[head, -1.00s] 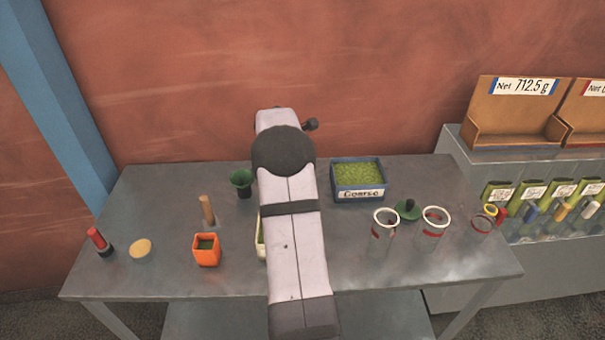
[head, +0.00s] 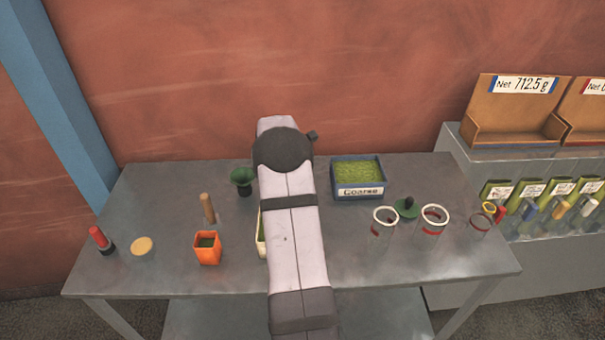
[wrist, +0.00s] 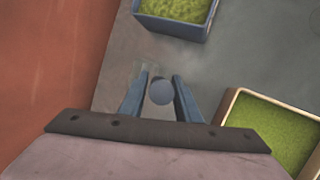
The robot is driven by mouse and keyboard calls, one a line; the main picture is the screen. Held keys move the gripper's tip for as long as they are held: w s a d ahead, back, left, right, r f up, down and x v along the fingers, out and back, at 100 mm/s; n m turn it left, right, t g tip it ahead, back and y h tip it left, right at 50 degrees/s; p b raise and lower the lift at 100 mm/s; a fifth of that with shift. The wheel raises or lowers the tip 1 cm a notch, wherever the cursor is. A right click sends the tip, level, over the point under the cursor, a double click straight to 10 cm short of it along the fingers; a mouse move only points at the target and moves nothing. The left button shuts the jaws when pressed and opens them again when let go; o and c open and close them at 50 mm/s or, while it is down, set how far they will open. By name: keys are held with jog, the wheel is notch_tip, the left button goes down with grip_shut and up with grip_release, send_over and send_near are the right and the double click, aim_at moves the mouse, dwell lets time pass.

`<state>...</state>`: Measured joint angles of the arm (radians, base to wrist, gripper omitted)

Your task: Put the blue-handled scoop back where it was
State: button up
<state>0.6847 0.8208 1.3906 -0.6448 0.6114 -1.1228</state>
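In the wrist view my gripper (wrist: 161,80) points down at the grey table, with a finger on each side of a round blue-grey handle end (wrist: 161,92). It looks like the blue-handled scoop's handle, seen end-on and closed between the fingers. The scoop's lower part is hidden, and I cannot tell whether it touches the table. A faint pale square patch (wrist: 145,68) shows just beyond the fingertips. In the head view my arm hides the gripper and scoop.
A blue tray of green powder labelled Coarse (head: 359,193) stands at the back; a cream-rimmed tray (wrist: 232,106) is right of my gripper in the wrist view. Bare tabletop lies between the trays.

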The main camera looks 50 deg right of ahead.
jog(key=shift+o, duration=0.5)
jog(key=shift+r, duration=0.2)
jog(key=b+v, duration=0.4)
jog(key=v, duration=0.8)
jog(key=s+a+f+m+y, duration=0.2)
jog(key=a+f, duration=0.1)
jog(key=a, duration=0.8)
jog(key=s+a+f+m+y, duration=0.1)
jog(key=a+f+m, duration=0.1)
jog(key=a, duration=0.9)
jog(key=s+a+f+m+g+y, duration=0.1)
jog(key=s+a+f+m+y, duration=0.2)
jog(key=s+a, duration=1.2)
notch_tip(320, 180, down, 3)
jog(key=a+m, duration=0.1)
jog(key=m, duration=0.2)
jog(key=shift+a, duration=0.25)
